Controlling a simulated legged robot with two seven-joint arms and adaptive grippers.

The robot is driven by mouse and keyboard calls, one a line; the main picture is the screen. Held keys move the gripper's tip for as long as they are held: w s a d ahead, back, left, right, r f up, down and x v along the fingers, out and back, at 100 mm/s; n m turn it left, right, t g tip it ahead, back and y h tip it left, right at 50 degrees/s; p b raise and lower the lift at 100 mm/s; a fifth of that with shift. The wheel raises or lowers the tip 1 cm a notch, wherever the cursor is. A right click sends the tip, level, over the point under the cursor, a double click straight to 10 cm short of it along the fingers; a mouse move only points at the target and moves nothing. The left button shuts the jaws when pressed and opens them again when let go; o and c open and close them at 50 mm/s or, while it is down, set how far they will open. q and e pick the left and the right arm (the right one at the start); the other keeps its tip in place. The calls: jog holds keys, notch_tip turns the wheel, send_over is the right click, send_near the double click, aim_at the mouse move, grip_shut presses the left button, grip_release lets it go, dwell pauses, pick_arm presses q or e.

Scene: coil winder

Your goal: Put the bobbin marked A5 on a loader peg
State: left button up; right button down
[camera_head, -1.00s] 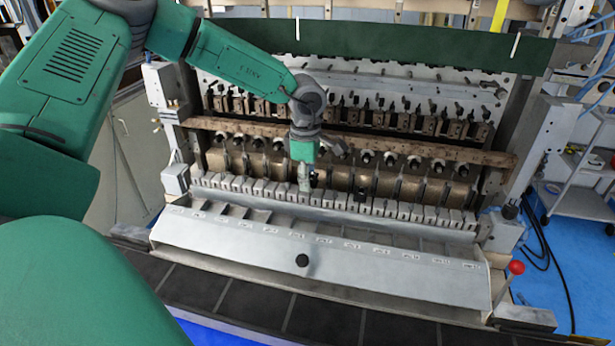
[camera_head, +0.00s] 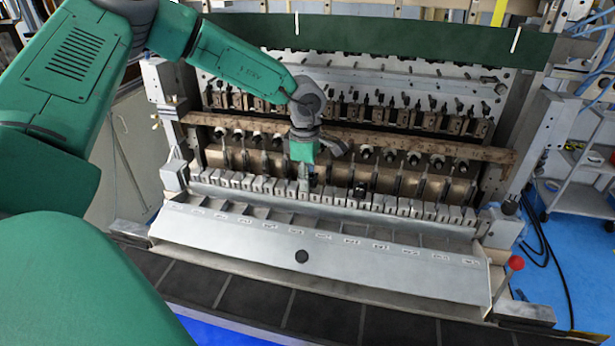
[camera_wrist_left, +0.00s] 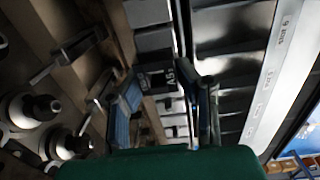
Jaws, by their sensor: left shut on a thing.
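The bobbin marked A5 (camera_wrist_left: 165,78) is a dark piece with a white label, between the fingertips of my left gripper (camera_wrist_left: 163,88) in the left wrist view. The left gripper is shut on it. In the head view the left gripper (camera_head: 306,183) points down just above the row of grey blocks, left of the machine's middle, and mostly hides the bobbin. Black-tipped pegs (camera_head: 413,159) stick out in a row behind; similar ones with pale round collars (camera_wrist_left: 35,108) show at the left of the wrist view. I cannot tell which are loader pegs. My right gripper is not in view.
The row of grey blocks (camera_head: 405,207) runs across the machine's front. A brown bar (camera_head: 430,147) crosses above the pegs. A red-knobbed lever (camera_head: 515,264) stands at the right.

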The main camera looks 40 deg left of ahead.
pick_arm(q)
jog(key=shift+f, duration=0.5)
jog(key=o, duration=0.8)
